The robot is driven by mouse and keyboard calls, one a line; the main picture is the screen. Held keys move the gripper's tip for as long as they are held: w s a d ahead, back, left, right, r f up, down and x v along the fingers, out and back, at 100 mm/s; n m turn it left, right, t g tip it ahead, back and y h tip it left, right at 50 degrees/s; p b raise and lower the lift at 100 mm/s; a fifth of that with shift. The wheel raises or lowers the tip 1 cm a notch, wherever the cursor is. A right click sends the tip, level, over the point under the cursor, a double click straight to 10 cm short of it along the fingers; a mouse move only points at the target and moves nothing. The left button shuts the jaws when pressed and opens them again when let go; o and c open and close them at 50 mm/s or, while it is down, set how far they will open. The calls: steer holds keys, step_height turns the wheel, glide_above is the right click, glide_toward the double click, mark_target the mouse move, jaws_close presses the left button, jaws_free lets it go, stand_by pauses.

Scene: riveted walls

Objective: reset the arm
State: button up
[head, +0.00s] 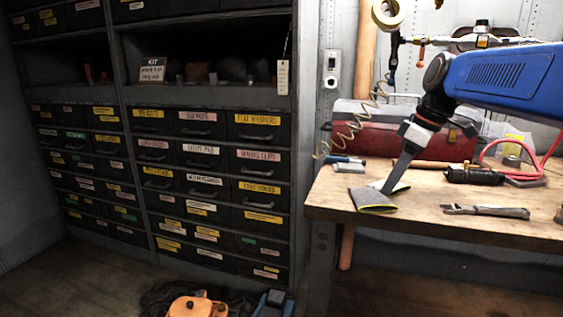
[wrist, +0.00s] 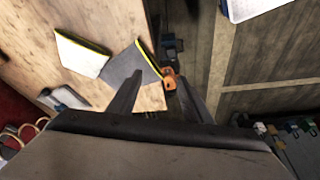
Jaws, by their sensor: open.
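My blue arm reaches in from the right in the head view. My gripper (head: 389,188) points down over the left end of the workbench (head: 460,225), seen nearly edge-on. In the wrist view my gripper (wrist: 157,88) shows two dark fingers spread apart with nothing between them. A grey folded pad with a yellow edge (head: 368,200) lies on the bench at the fingertips.
A wrench (head: 487,210), a black torch-like tool (head: 472,175) and a red toolbox (head: 385,138) are on the bench. A coiled wire (head: 352,128) hangs behind. A labelled drawer cabinet (head: 205,150) stands left. An orange item (head: 195,306) is on the floor below.

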steer(key=s+d+f+m+t+h, duration=0.1)
steer(key=s+f+m, duration=0.9)
steer(key=s+f, duration=1)
steer(key=s+t+h, duration=0.1)
steer(key=s+h, duration=0.1)
steer(key=s, duration=0.2)
steer(key=shift+d+f+m+t, duration=0.3)
steer(key=shift+f+m+t, duration=0.05)
steer(key=shift+m+t, duration=0.05)
